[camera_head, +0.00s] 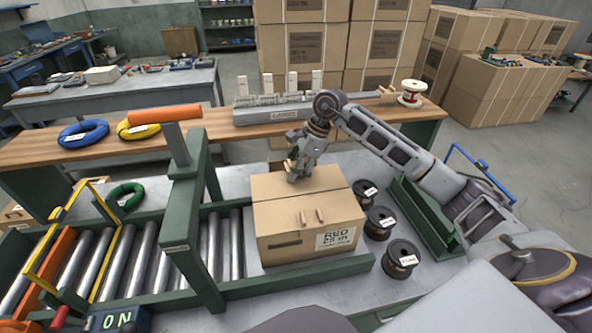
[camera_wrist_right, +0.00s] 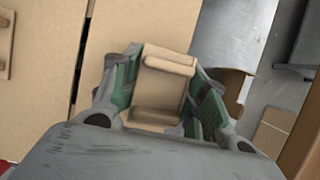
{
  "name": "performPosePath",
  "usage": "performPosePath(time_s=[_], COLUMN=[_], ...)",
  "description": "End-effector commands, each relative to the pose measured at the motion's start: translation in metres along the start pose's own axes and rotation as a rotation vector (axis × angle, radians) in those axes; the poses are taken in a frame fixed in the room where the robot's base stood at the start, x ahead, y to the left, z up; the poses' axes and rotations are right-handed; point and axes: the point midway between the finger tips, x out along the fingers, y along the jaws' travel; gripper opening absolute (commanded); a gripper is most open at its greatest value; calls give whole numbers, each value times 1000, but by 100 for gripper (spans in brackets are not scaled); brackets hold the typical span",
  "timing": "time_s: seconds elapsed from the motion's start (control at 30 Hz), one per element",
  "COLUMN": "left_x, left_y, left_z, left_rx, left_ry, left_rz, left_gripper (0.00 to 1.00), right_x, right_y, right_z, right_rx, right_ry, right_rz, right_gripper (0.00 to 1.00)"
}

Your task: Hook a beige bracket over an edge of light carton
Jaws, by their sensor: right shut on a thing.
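The light carton (camera_head: 290,205) stands closed in the middle of the bench, with a "RED 25 m" label on its front. My right gripper (camera_head: 296,174) is over the carton's far part. In the wrist view its green-padded fingers (camera_wrist_right: 165,90) are shut on a beige bracket (camera_wrist_right: 167,83), near a carton edge. Whether this bracket touches the carton cannot be told. My left gripper is not in view.
Several dark spools (camera_head: 401,258) stand right of the carton, beside a green tray (camera_head: 425,215). A roller conveyor (camera_head: 130,262) and a green post with an orange top (camera_head: 178,150) are on the left. Behind is a wooden shelf (camera_head: 225,128) with coils and a red-white spool (camera_head: 411,92).

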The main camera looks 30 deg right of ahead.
Motion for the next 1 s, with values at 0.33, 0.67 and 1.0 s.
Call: performPosePath(time_s=[0.33,0.67,1.0], left_x=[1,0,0], left_y=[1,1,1], left_z=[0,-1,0], left_rx=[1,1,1], left_ry=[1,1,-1], left_rz=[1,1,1], left_gripper=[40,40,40], right_x=[14,11,6], right_y=[2,2,2], right_z=[-13,-10,-7], right_rx=[13,10,8], right_ry=[29,23,18], right_rz=[18,14,11], right_gripper=[75,75,75])
